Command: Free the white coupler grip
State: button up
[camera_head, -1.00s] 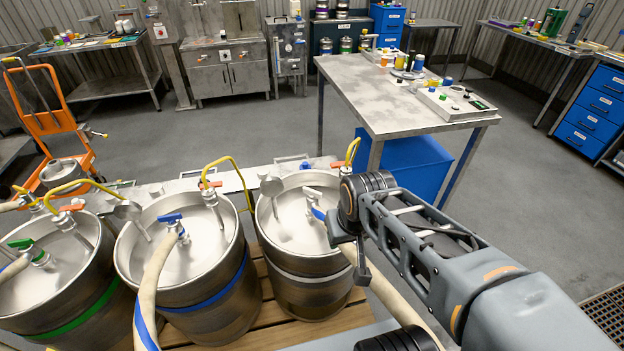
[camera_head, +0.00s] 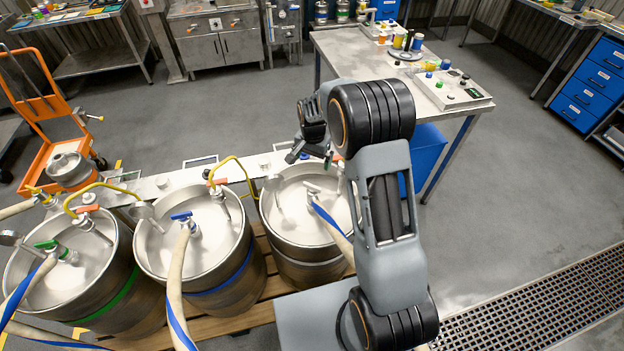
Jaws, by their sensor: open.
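The white coupler grip (camera_head: 313,188) sits on top of the right-hand keg (camera_head: 305,257), on a coupler with a blue-striped hose (camera_head: 333,222). My gripper (camera_head: 297,155) is above the back rim of that keg, behind the white grip and apart from it. Its jaws look small and dark here, and they are open and hold nothing. My arm covers the right edge of this keg. A blue grip (camera_head: 181,216) is on the middle keg (camera_head: 205,275), and a green grip (camera_head: 46,245) is on the left keg (camera_head: 100,305).
Yellow hoses (camera_head: 232,163) arch over the keg tops, with a steel rail (camera_head: 165,183) behind them. The kegs stand close together on a wooden pallet (camera_head: 262,303). A metal table (camera_head: 365,75) with bottles and a control box (camera_head: 448,91) stands behind my arm.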

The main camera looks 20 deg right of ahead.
aim_at(312, 185)
jog(key=f+p, duration=0.1)
jog(key=f, duration=0.8)
jog(key=f+p, duration=0.1)
jog(key=f, duration=0.4)
jog(key=shift+w+f+p, duration=0.25)
jog(key=shift+f+p, duration=0.05)
jog(key=c, duration=0.9)
